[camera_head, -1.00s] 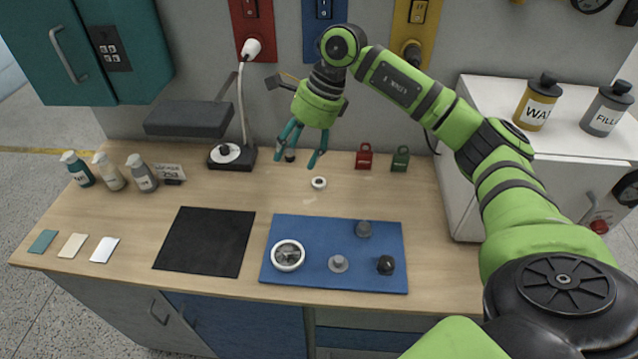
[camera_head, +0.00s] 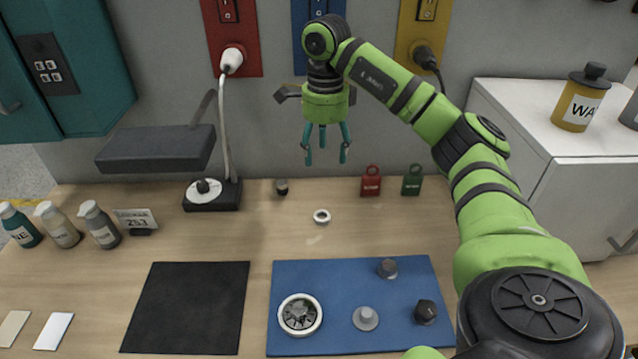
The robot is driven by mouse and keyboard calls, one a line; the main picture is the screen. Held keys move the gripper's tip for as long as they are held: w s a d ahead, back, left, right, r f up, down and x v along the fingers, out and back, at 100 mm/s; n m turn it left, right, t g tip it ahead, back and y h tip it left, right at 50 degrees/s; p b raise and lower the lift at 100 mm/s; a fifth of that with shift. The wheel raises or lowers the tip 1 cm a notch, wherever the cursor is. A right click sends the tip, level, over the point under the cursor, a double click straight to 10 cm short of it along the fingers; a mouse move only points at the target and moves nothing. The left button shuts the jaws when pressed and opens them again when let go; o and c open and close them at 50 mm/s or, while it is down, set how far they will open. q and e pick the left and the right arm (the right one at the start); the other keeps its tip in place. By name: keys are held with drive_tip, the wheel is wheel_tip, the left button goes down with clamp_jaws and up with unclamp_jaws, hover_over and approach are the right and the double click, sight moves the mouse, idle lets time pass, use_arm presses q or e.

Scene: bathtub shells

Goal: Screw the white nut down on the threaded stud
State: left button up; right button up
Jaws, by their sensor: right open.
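The white nut (camera_head: 322,216) lies flat on the wooden table, behind the blue mat (camera_head: 330,270). My right gripper (camera_head: 325,159) is open and empty, its teal fingers pointing down. In the picture it is above the nut and apart from it. On the mat is a light grey piece (camera_head: 366,317) with a round base and a short raised middle; it may be the threaded stud, but threads cannot be made out. A dark grey cylinder (camera_head: 387,268) and a black knob-like piece (camera_head: 426,311) are also on the mat. My left gripper is out of view.
A round white-rimmed part (camera_head: 300,315) sits on the mat. A lamp (camera_head: 212,194) stands back left, with a small dark piece (camera_head: 282,187) beside it. Red (camera_head: 371,182) and green (camera_head: 412,181) padlock-shaped tags stand behind. The black mat (camera_head: 188,305) is bare.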

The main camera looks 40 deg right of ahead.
wheel_tip(320, 180, down, 8)
drive_tip(key=r+b, duration=0.1)
drive_tip(key=b, duration=0.8)
hover_over(321, 211)
drive_tip(key=s, duration=0.1)
drive_tip(key=f, duration=0.3)
drive_tip(key=a+f, duration=0.1)
drive_tip(key=f, duration=0.1)
drive_tip(key=shift+s, duration=0.2)
drive_tip(key=shift+f, duration=0.3)
wheel_tip(321, 211, down, 5)
drive_tip(key=shift+w+f+p, duration=0.15)
drive_tip(key=shift+p, duration=0.5)
drive_tip(key=shift+f, duration=0.4)
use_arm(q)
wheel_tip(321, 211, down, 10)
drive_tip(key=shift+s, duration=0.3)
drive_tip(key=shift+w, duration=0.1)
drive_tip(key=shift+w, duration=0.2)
use_arm(e)
drive_tip(key=c, duration=1)
